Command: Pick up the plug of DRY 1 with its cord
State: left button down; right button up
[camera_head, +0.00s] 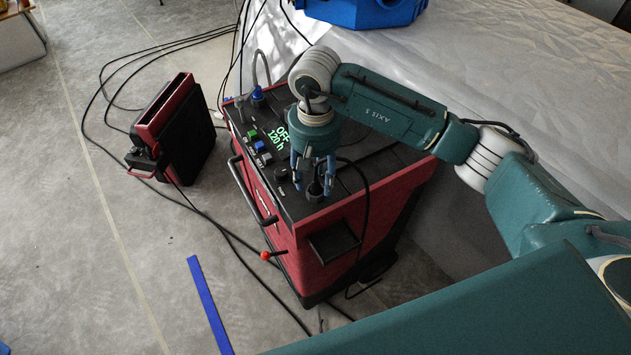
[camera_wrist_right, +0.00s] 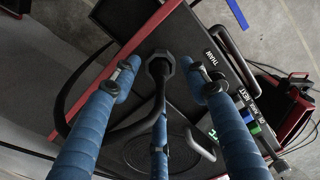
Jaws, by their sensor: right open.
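The red and black dryer (camera_head: 345,215) stands on the floor, its display reading "OFF 120 h". A black plug (camera_head: 316,189) stands on its top near the front corner. A black cord (camera_head: 366,200) loops from there over the dryer's side. The right wrist view also shows the plug (camera_wrist_right: 160,65), its dark cord (camera_wrist_right: 140,127) curving away from it. My right gripper (camera_head: 313,183) points down over the plug with its blue fingers spread open around it. In the wrist view the fingers show gaps to the plug. My left gripper is not in view.
A smaller red and black unit (camera_head: 180,130) stands on the floor at the left, with black cables (camera_head: 88,110) around it. A blue strip (camera_head: 208,305) lies on the floor in front. White sheeting (camera_head: 480,70) is behind my right arm. A blue case (camera_head: 365,12) is at the back.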

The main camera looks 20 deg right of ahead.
jog(key=shift+f, duration=0.5)
grip_shut()
